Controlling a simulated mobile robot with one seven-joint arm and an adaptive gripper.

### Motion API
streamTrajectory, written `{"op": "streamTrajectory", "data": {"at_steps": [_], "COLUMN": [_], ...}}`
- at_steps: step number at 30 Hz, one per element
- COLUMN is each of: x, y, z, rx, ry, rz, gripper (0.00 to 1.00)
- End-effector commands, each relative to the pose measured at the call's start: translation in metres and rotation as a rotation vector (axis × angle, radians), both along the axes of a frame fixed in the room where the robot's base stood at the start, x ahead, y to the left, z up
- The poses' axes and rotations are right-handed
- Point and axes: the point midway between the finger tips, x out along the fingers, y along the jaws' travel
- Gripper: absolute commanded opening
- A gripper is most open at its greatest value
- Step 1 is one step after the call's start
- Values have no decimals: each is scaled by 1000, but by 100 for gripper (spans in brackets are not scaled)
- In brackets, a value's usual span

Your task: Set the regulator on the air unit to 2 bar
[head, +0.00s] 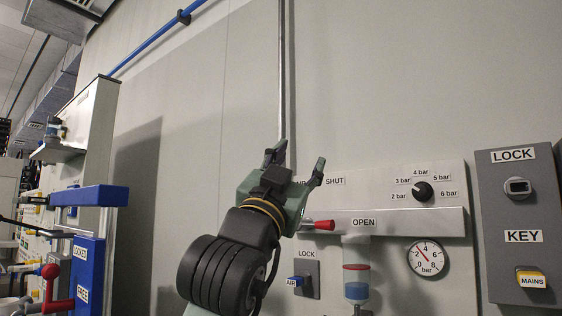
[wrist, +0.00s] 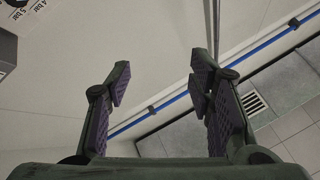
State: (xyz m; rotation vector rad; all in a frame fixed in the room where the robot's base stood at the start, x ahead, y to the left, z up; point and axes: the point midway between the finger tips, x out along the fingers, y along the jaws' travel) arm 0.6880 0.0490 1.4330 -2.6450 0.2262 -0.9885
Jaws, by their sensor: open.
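The regulator knob (head: 422,191) is a small black dial on the pale air unit panel (head: 450,176), at the right in the head view. Labels from 2 bar to 6 bar arc around it; its small pale mark seems to face up and left, near 3 bar. The round pressure gauge (head: 426,258) sits below it, its needle too small to read surely. My gripper (head: 297,163) is open and empty, left of the panel and well apart from the knob. In the wrist view my open fingers (wrist: 160,80) have only wall and floor beyond; part of the bar scale (wrist: 34,12) shows at top left.
A red-tipped lever (head: 318,226) lies by the OPEN label, close to my gripper. A grey LOCK box (head: 519,225) stands right of the panel. The wall above is mostly clear, with a vertical pipe (head: 282,75).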

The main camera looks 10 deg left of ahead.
Motion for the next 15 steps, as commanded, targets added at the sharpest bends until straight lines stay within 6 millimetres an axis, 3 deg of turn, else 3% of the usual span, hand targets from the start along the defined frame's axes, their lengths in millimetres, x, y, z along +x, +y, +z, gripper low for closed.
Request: {"op": "streamTrajectory", "data": {"at_steps": [6,15], "x": [-9,-12], "y": [27,34], "z": [-2,-2], "rx": [-47,-58], "ry": [-52,-67], "rz": [35,45], "gripper": [48,48]}}
